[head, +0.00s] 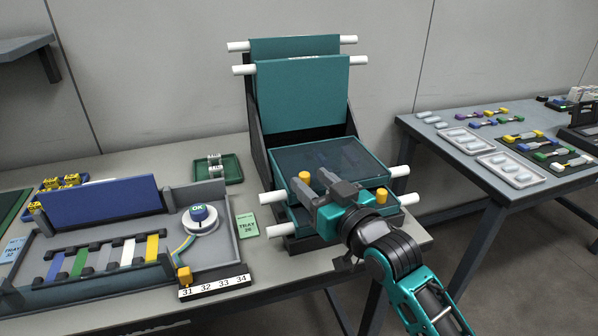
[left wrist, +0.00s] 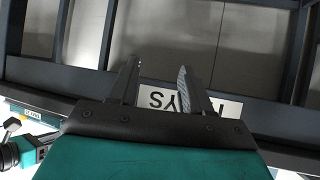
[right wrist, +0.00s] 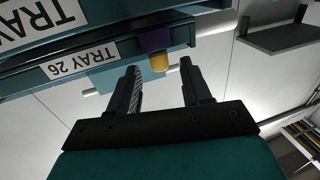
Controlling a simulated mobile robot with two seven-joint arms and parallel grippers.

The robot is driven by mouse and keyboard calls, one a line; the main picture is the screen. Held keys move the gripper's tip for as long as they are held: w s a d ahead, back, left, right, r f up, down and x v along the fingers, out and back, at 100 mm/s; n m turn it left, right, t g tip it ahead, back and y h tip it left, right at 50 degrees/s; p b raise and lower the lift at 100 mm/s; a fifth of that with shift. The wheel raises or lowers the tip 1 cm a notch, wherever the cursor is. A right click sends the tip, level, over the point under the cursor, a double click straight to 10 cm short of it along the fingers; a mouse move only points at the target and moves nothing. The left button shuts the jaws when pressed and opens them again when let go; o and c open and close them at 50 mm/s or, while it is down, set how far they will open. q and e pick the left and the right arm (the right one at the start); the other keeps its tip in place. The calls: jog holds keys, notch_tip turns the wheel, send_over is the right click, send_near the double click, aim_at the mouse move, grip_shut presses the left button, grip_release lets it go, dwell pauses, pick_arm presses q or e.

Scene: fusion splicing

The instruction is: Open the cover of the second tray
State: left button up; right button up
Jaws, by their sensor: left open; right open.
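A teal tray stack stands on the bench in the head view. Two panels (head: 300,95) at its back stand raised. Below them lies a tray with a dark see-through cover (head: 330,158), lying flat. My right gripper (head: 320,184) is open in front of the stack, close to the left knob. In the right wrist view, a yellow knob (right wrist: 159,62) appears between the open fingers, and a label (right wrist: 78,63) reads TRAY 26. My left gripper (left wrist: 156,68) is open and empty, outside the head view.
White rods (head: 280,231) stick out from the stack's sides. Left of it lie a green TRAY 28 card (head: 247,225), a small green tray (head: 230,172) and a grey work tray (head: 222,240) with coloured strips. A second table (head: 440,150) stands at the right.

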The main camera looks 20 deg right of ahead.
jog(key=shift+x, duration=2.65)
jog(key=shift+c, duration=0.2)
grip_shut()
